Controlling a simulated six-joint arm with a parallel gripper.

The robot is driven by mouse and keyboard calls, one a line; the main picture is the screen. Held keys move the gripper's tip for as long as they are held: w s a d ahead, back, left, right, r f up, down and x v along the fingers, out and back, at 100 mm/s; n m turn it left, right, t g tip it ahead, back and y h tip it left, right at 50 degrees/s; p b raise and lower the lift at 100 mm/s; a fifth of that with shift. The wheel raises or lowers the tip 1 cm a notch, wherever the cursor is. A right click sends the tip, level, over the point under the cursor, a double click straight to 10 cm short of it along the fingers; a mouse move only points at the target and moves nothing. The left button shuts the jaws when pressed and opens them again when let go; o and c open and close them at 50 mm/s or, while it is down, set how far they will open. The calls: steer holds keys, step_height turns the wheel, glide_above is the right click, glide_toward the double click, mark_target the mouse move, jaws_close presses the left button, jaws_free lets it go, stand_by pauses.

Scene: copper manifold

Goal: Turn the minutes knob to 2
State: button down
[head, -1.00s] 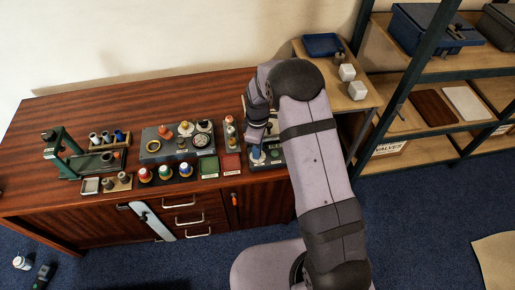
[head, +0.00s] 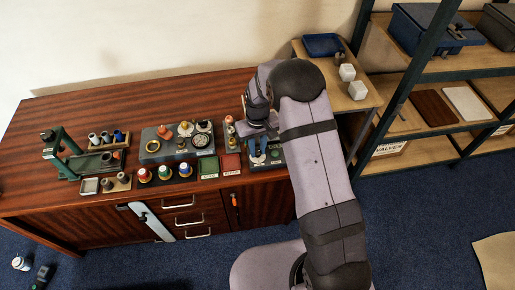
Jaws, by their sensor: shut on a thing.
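A dark control panel (head: 270,164) sits at the right end of the wooden bench, with small knobs on it. My gripper (head: 257,151) is low over the left part of this panel, its fingers pointing down. It is shut on a knob there, which the fingers mostly hide; a blue knob showed at this spot earlier. A small green knob (head: 276,154) shows just right of the fingers. The markings and the knob's pointer are too small to read, so I cannot tell its setting or which knob is the minutes one.
Left of the panel are a red tray (head: 231,164) and a green tray (head: 208,168). A grey box with dials (head: 178,148) and several coloured-top bottles stand further left. A green press (head: 58,155) is at the far left. Shelving (head: 430,75) stands at the right.

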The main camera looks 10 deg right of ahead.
mark_target(258, 151)
steer(key=m, duration=0.5)
steer(key=shift+m, duration=2.6)
steer(key=c, duration=1.6)
jaws_free()
steer(key=shift+r+b, duration=0.85)
steer(key=shift+r, duration=2.85)
